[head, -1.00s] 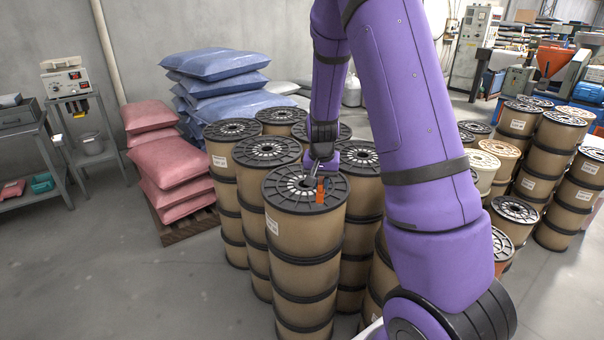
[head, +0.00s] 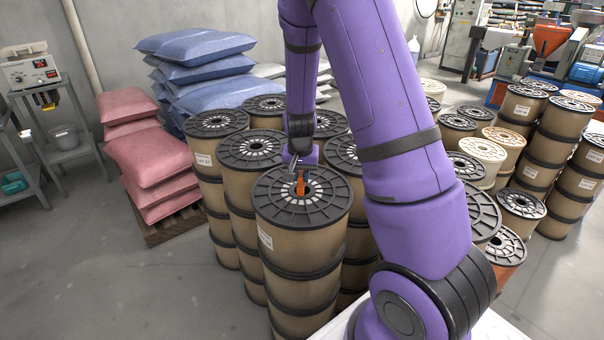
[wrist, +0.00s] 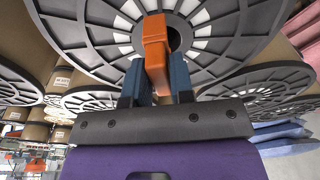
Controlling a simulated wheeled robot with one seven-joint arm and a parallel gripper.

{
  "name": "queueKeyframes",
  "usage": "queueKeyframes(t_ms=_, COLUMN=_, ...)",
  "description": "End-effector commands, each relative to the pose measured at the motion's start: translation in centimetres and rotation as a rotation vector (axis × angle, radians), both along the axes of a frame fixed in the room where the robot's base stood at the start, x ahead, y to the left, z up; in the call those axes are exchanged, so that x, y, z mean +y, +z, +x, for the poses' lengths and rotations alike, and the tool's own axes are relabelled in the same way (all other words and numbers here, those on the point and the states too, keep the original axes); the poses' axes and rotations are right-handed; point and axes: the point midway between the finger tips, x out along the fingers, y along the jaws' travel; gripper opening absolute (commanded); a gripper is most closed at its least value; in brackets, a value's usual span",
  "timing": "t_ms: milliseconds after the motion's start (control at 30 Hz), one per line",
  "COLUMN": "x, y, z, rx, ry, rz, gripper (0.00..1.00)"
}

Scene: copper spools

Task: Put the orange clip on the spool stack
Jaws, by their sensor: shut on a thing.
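The orange clip (head: 301,187) is at the top of the front spool stack (head: 302,265), over the middle of its black slatted top flange. In the wrist view the clip (wrist: 156,52) stands between the two blue-grey fingers of my gripper (wrist: 158,82), which is shut on it. The clip's far end overlaps the dark centre hole of the spool (wrist: 95,30). I cannot tell whether the clip touches the spool. In the head view my gripper (head: 300,168) reaches in from behind the stack's centre, and its fingers are partly hidden.
More spool stacks (head: 250,148) stand close behind and beside the front one. Further stacks (head: 525,105) fill the right side. Pink sacks (head: 150,155) on a pallet and blue sacks (head: 205,85) stand at the left. The floor at front left (head: 130,280) is clear.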

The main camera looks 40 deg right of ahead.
Motion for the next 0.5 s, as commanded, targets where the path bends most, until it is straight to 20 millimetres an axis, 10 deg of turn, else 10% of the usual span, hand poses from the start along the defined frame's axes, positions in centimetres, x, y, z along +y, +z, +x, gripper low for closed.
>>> queueKeyframes(t_ms=467, x=0.86, y=-1.60, z=-0.09, rx=-0.001, ry=0.000, rz=0.000, gripper=0.00)
queueKeyframes(t_ms=500, x=0.86, y=-1.66, z=-0.09, rx=-0.001, ry=0.000, rz=0.000, gripper=0.24)
